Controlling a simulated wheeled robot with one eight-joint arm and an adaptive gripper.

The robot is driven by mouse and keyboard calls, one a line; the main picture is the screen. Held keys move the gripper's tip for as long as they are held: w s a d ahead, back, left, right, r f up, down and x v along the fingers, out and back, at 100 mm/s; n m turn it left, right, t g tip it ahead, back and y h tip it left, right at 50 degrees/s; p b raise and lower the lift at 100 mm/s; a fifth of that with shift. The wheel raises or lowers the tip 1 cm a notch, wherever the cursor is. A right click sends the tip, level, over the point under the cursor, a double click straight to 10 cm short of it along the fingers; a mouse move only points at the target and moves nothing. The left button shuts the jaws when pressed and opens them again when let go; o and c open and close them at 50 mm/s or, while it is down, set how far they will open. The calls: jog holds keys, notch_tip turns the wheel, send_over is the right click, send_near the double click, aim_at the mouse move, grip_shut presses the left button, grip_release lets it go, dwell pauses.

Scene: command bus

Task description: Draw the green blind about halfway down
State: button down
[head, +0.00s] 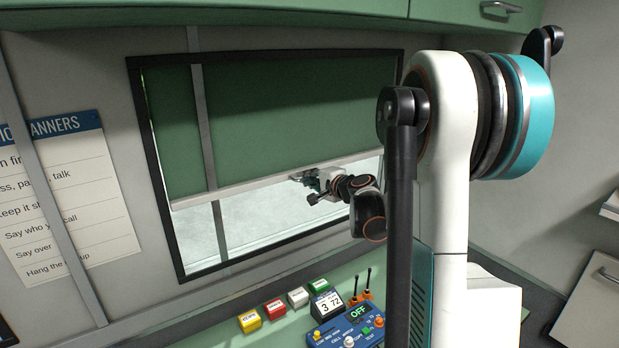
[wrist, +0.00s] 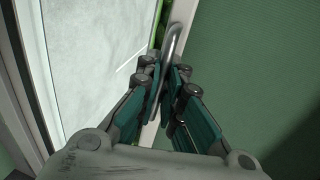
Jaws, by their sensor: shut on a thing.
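The green blind (head: 290,125) covers roughly the upper two thirds of the window; its pale bottom bar (head: 245,190) hangs slightly slanted in the picture. Bright glass shows below it. My gripper (head: 308,185) is at the bottom bar, right of its middle. In the wrist view my gripper (wrist: 168,82) is shut on a curved metal pull handle (wrist: 173,42) at the bar. The green fabric (wrist: 255,70) lies to the right there and the bright pane (wrist: 95,60) to the left.
A vertical grey rail (head: 202,125) crosses in front of the window's left part. Below on the green counter stand coloured blocks (head: 275,307), a blue control box (head: 348,332) and a small display (head: 328,303). Green cabinets (head: 300,12) hang above.

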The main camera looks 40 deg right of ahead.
jog(key=c, duration=1.7)
grip_release()
jog(key=shift+s, duration=0.15)
jog(key=v, duration=1.1)
jog(key=shift+s+r, duration=0.15)
jog(key=shift+s, duration=0.25)
jog(key=shift+a, duration=0.1)
